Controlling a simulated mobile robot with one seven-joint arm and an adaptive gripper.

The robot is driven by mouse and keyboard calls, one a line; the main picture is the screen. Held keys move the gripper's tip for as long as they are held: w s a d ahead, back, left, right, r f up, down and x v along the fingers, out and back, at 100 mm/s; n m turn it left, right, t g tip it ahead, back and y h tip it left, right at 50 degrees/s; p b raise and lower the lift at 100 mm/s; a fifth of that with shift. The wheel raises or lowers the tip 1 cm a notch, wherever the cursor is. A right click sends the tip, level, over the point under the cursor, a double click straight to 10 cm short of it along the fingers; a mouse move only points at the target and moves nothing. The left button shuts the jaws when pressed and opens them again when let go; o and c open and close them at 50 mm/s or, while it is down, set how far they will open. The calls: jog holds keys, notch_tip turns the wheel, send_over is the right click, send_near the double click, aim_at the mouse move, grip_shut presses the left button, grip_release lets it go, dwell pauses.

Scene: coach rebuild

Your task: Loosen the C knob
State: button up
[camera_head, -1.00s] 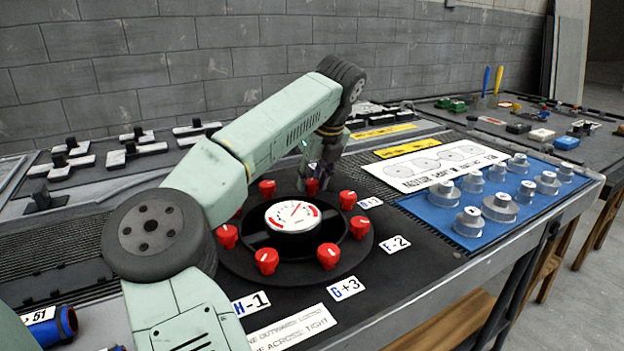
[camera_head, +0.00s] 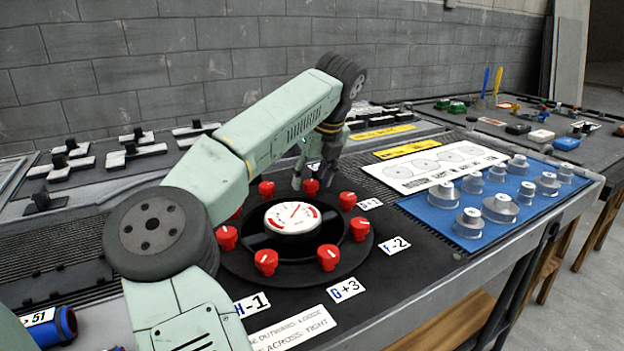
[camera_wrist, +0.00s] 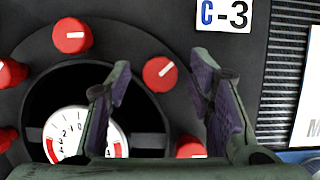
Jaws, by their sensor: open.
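The C knob is a red round knob (camera_wrist: 160,74) near the "C-3" label (camera_wrist: 223,15) in the wrist view. Its white line slants up and right, pointing outward from the central dial (camera_wrist: 82,134). In the head view, a red knob (camera_head: 311,187) at the far side of the ring appears to be the same one. My gripper (camera_wrist: 161,66) is open, with one finger on each side of the knob and visible gaps. In the head view my gripper (camera_head: 314,182) is at the ring's far side. I cannot tell its exact height over the knob.
Other red knobs (camera_wrist: 72,35) circle the dial; this one's line runs across. A sign about line direction (camera_head: 292,327) lies in front. A blue board with several metal parts (camera_head: 470,225) lies to the right. A brick wall stands behind.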

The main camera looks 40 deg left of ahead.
aim_at(312, 183)
notch_tip(312, 183, up, 9)
jog(key=shift+r, duration=0.15)
dwell(0.6)
